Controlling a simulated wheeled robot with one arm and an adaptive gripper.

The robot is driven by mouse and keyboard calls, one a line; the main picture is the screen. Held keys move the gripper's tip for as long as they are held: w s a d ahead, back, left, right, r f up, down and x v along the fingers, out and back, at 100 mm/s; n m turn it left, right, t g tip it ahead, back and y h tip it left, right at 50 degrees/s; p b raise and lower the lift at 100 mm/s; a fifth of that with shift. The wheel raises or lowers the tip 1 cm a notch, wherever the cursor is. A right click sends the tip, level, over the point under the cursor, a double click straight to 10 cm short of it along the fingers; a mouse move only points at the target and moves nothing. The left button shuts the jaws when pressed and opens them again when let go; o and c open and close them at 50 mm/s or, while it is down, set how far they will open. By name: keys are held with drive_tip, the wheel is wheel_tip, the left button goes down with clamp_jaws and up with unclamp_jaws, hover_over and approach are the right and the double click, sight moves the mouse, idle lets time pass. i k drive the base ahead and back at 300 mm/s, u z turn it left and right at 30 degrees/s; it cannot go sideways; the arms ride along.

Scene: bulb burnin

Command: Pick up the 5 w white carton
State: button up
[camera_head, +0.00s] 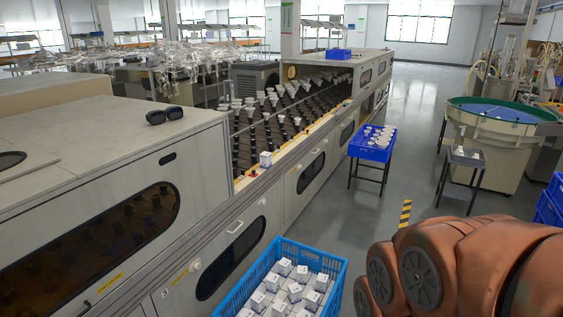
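Several small white cartons (296,291) stand in a blue crate (335,291) at the bottom centre. Another small white carton (265,158) stands on the front ledge of the long machine. A small white item, perhaps a carton, sits on a small stand (467,158) at the right. The print is too small to read, so I cannot tell which carton is the 5 W one. My gripper is not in view. Brown-orange parts at the bottom right look like my own arm and hide the floor there.
The long grey machine (225,148) with rows of bulbs fills the left. Dark goggles (164,115) lie on its top. A blue tray (371,151) of white round items stands on legs beside it. A green-rimmed round feeder (497,118) is at right. Grey floor (415,140) between is clear.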

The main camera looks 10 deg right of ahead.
sight(266, 163)
drive_tip(key=z, duration=1.3)
drive_tip(key=i, duration=5.05)
drive_tip(key=z, duration=3.65)
